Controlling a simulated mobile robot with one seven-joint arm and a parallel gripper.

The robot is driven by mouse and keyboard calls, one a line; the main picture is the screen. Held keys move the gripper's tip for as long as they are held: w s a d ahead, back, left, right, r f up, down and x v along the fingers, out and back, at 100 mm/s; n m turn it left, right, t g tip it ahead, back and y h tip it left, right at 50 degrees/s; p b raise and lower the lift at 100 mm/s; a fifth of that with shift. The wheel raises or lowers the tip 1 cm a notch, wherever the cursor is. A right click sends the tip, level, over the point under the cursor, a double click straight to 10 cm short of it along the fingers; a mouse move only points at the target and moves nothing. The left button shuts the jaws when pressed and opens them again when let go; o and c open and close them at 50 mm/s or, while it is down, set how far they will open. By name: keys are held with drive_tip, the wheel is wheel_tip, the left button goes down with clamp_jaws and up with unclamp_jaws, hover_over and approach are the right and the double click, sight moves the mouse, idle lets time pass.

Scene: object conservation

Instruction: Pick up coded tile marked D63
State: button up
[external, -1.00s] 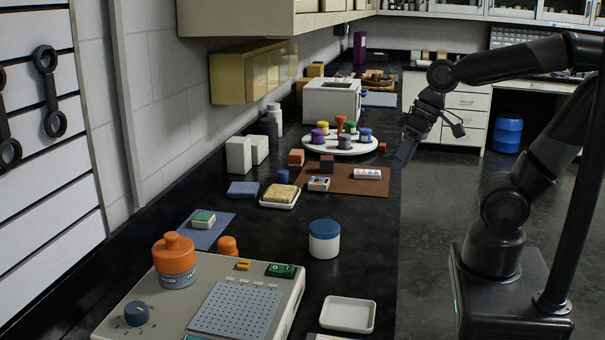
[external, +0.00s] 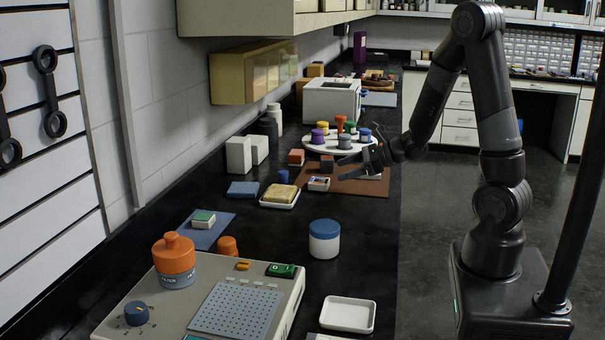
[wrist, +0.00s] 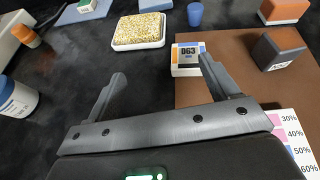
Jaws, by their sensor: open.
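The coded tile marked D63 (wrist: 188,59) is a small white block with an orange and blue top. It lies at the edge of a brown mat (wrist: 225,45), and in the external view the tile (external: 318,184) sits near the mat's left side. My gripper (wrist: 162,72) is open and empty. In the wrist view its right fingertip overlaps the lower right part of the tile, and its left finger is over the dark bench. In the external view my gripper (external: 356,167) hangs over the mat, right of the tile. Its height above the tile is hard to tell.
A dark grey block (wrist: 280,48) and a percent-marked card (wrist: 295,140) lie on the mat. A white dish with a yellow sponge (wrist: 139,31) stands left of the tile. A blue-lidded jar (external: 324,238) stands nearer. A white turntable with several containers (external: 318,146) is behind.

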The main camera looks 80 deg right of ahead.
sight(318, 180)
drive_tip(key=d, duration=0.1)
drive_tip(key=d+f+m+h, duration=0.1)
drive_tip(key=d+m, duration=0.1)
drive_tip(key=shift+s+d+f+h, duration=0.2)
drive_tip(key=shift+s+f+h, duration=0.1)
drive_tip(key=shift+s+f, duration=0.1)
drive_tip(key=shift+m, duration=0.3)
drive_tip(key=x, duration=0.4)
drive_tip(key=shift+w+d+f, duration=0.15)
drive_tip(key=shift+w, duration=0.05)
drive_tip(key=shift+x, duration=3.1)
drive_tip(key=shift+f, duration=0.15)
drive_tip(key=c, duration=1.1)
drive_tip(key=shift+c, duration=0.2)
